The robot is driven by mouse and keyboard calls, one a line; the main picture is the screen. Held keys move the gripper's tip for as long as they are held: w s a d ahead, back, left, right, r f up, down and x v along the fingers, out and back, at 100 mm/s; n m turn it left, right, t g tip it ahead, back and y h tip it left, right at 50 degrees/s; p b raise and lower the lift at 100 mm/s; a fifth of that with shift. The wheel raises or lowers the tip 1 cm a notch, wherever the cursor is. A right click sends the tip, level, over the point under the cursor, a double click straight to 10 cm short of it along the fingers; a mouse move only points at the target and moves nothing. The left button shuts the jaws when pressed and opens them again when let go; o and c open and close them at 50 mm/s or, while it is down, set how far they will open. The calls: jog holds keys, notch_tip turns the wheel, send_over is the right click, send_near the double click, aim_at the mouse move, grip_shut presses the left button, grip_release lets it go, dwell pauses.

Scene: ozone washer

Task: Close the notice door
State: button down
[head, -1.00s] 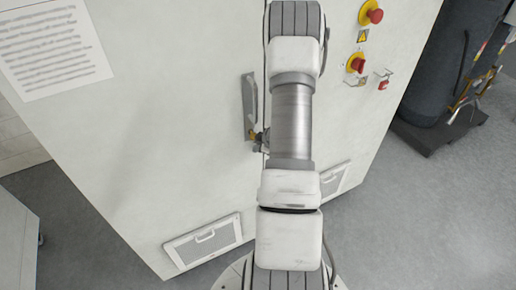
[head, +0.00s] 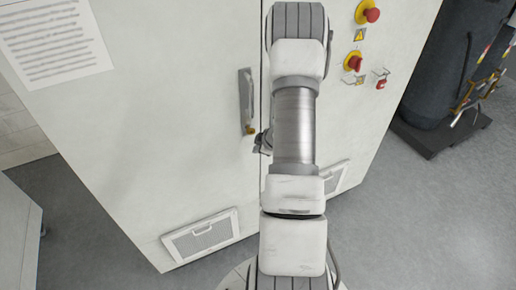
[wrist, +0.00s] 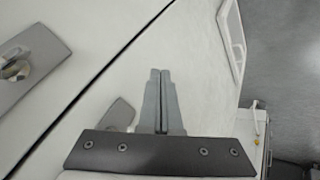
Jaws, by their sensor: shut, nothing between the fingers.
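The notice door (head: 150,130) is the white left cabinet door with a printed sheet (head: 52,42). In the head view it looks about flush with the panel to its right, with a thin dark seam between them. Its grey handle (head: 246,98) stands near that seam. My gripper is mostly hidden behind my arm in the head view; a dark part shows just right of the handle's lower end. In the wrist view my gripper (wrist: 160,72) is shut and empty in front of a white panel. A grey handle with a round lock (wrist: 32,65) lies left of it, across the dark seam.
A vent grille (head: 201,238) is low on the door. Red-and-yellow buttons (head: 354,62) and a small red switch (head: 381,82) are on the right panel. A dark tank (head: 437,75) stands at the right. Grey floor (head: 420,220) is clear at lower right.

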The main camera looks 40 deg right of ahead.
jog(key=s+d+r+p, duration=0.1)
jog(key=s+d+r, duration=0.1)
jog(key=s+r, duration=0.4)
jog(key=shift+s+d+r+p, duration=0.15)
jog(key=shift+s+r+p, duration=0.2)
jog(key=shift+r, duration=0.6)
jog(key=shift+w, duration=0.1)
